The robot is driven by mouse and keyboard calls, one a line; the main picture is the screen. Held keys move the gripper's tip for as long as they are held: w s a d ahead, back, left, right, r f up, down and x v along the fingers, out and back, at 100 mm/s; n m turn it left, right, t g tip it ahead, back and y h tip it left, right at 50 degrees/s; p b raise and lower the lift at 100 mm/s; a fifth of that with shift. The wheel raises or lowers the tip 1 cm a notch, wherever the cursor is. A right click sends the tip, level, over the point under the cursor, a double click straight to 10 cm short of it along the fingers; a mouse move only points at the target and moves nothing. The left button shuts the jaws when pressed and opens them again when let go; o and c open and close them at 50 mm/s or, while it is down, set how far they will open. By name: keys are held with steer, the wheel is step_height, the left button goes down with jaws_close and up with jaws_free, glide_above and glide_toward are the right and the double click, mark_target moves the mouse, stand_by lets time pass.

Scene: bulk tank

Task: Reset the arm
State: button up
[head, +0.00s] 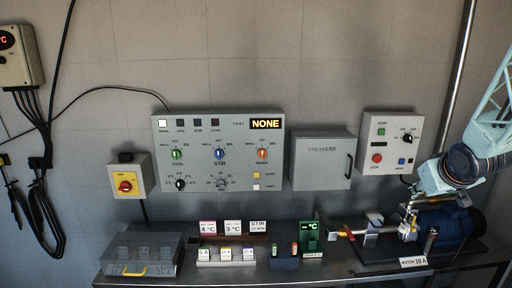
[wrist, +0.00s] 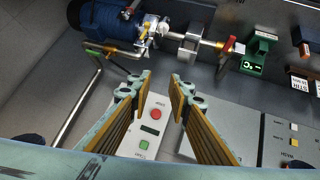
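My gripper shows in the wrist view (wrist: 162,78) with its two teal and tan fingers spread and a clear gap between the tips. Nothing is held between them. In the head view, my teal arm comes in from the right edge, and my gripper is low at the right, near the blue motor (head: 454,226). The exact finger position there is hard to make out. In the wrist view, the motor (wrist: 98,22) is at the upper left, beyond the fingertips. The grey start-stop box (wrist: 150,130), with red and green buttons, shows behind and between the fingers.
The bench (head: 225,274) carries a clear lidded box (head: 140,258), small label cards (head: 232,227), a green display (head: 310,238) and a shaft assembly (head: 368,234). A control panel (head: 200,166) and breaker box (head: 320,172) are on the wall. A metal pipe (head: 459,60) runs vertically near my arm.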

steer(key=s+a+r+g, duration=0.1)
steer(key=s+a+r, duration=0.3)
steer(key=s+a, duration=0.55)
steer(key=s+a+r+g+y, duration=0.1)
steer(key=s+a+r, duration=0.2)
steer(key=s+a, duration=0.6)
steer(key=s+a+r+g, duration=0.2)
steer(key=s+a+r, duration=0.2)
steer(key=s+a, duration=0.5)
steer(key=s+a+y, duration=0.1)
steer(key=s+a, duration=0.2)
steer(key=s, duration=0.5)
steer(key=s+a+f+g+y, duration=0.1)
steer(key=s+a, duration=0.2)
steer(key=s, duration=0.6)
steer(key=shift+a, duration=0.4)
steer(key=shift+f, duration=0.1)
